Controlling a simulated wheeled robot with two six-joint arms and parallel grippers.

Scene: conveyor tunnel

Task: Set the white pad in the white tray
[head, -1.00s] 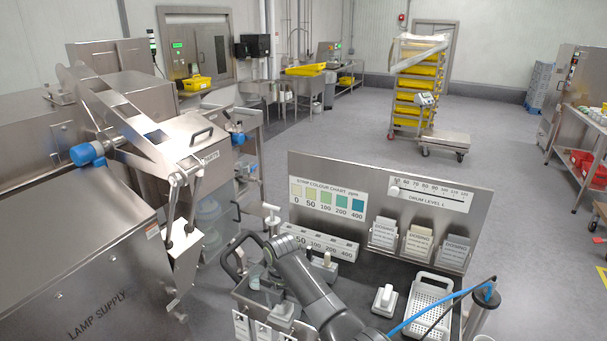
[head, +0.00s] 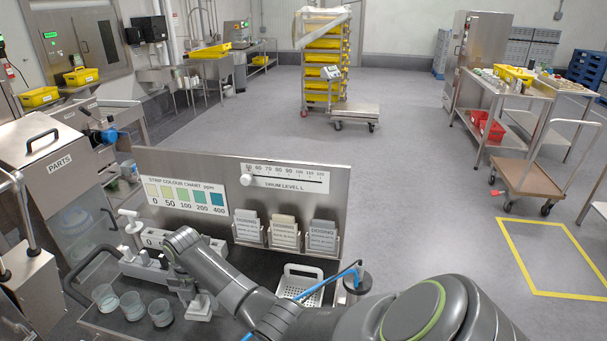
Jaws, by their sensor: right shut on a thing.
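The white tray (head: 288,291) is a perforated basket with a handle, on the dark bench right of my right forearm; the arm crosses in front of its lower left side. My right gripper (head: 193,294) is below my bent wrist, left of the tray, mostly hidden by my own arm. It is shut on what looks like the white pad (head: 201,308), a pale block with an upright grip. Whether the pad touches the bench is hard to tell. My left gripper is out of view.
Several clear cups (head: 132,306) stand left of the pad. An upright steel panel (head: 200,168) with card holders (head: 284,236) backs the bench. A canister (head: 357,281) with a blue hose stands right of the tray. My arm covers the bench between pad and tray.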

